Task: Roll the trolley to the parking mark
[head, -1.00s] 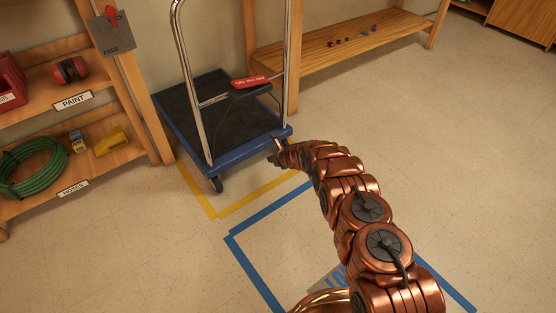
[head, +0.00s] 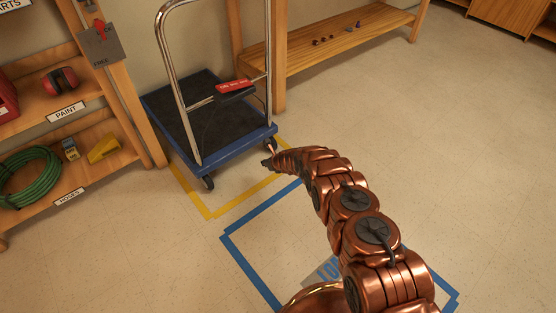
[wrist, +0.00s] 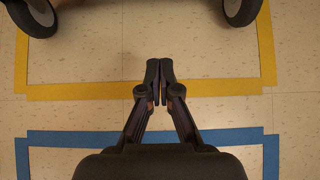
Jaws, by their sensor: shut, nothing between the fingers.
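The trolley (head: 229,150) has a blue frame, a dark deck and a tall chrome handle (head: 164,60). It stands by the wall within a yellow tape outline (head: 210,214), whose front edge shows before it. Two of its wheels (wrist: 241,10) show at the top of the wrist view. A blue tape outline (head: 234,252) with partly hidden lettering lies nearer me. My gripper (head: 266,162) is just off the trolley's front right corner in the head view. In the wrist view my gripper (wrist: 160,72) is shut and empty, its fingertips over the yellow outline's interior.
A wooden shelf (head: 105,122) with a green hose (head: 28,178) stands left. A grey plate with a red pointer (head: 101,42) is on its post. A bench (head: 345,45) stands behind. Open floor lies right.

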